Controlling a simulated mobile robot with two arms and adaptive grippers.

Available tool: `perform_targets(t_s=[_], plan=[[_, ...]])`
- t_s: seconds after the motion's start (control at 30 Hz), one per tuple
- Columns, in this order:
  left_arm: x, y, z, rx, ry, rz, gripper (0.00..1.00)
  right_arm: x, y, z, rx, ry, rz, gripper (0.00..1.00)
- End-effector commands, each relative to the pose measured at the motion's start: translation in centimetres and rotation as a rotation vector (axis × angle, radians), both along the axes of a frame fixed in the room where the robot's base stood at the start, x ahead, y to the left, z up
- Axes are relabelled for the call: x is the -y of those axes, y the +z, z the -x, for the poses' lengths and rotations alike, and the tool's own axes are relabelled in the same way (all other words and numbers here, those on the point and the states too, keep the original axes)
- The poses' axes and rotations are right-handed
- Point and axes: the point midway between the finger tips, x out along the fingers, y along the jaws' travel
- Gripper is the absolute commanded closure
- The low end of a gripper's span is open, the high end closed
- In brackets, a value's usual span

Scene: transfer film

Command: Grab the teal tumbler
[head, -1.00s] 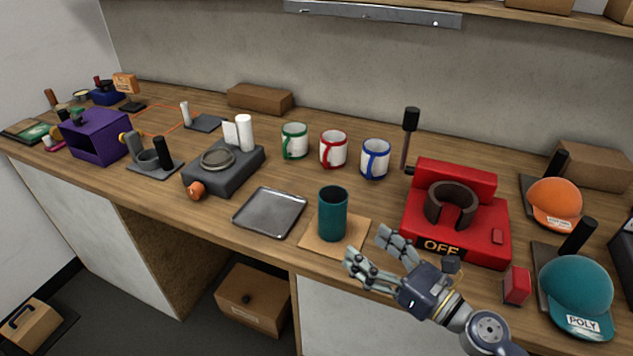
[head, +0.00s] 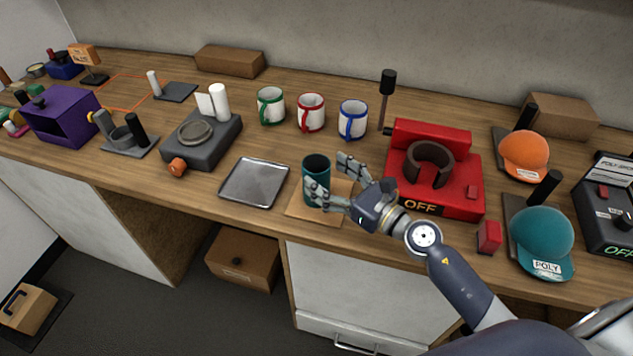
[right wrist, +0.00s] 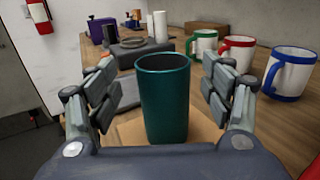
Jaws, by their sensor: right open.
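The teal tumbler (head: 316,178) stands upright on a tan square mat (head: 318,212) near the counter's front edge. My right gripper (head: 333,178) is open, with its fingers reaching to either side of the tumbler from the right. In the right wrist view the tumbler (right wrist: 163,98) stands upright between the spread fingers of the gripper (right wrist: 163,92), with a gap visible on each side. The near finger hides part of the tumbler in the head view. My left gripper is not in view.
A metal tray (head: 254,183) lies left of the mat. A red press (head: 432,170) marked OFF stands close on the right. White mugs with green (head: 270,106), red (head: 311,112) and blue (head: 352,120) trim stand behind. A small red block (head: 489,237) is near the front edge.

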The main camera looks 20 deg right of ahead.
Motion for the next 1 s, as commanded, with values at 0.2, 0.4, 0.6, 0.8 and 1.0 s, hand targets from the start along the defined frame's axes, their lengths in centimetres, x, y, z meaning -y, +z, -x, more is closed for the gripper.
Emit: perform_targets(t_s=[0.2,0.4,0.6,0.8,1.0], plan=[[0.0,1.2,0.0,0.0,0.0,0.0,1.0,-1.2,0.3,-2.9,0.002,0.0,-0.003,0.26],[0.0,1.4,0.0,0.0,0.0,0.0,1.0,-1.7,0.1,-3.9,0.001,0.0,-0.002,0.26],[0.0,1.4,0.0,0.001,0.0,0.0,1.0,-1.7,0.0,-3.9,0.0,0.0,-0.001,0.28],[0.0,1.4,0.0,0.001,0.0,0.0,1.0,-1.7,0.0,-3.9,0.0,0.0,-0.001,0.73],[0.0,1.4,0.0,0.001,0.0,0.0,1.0,-1.7,0.1,-3.9,0.001,0.0,-0.002,0.94]])
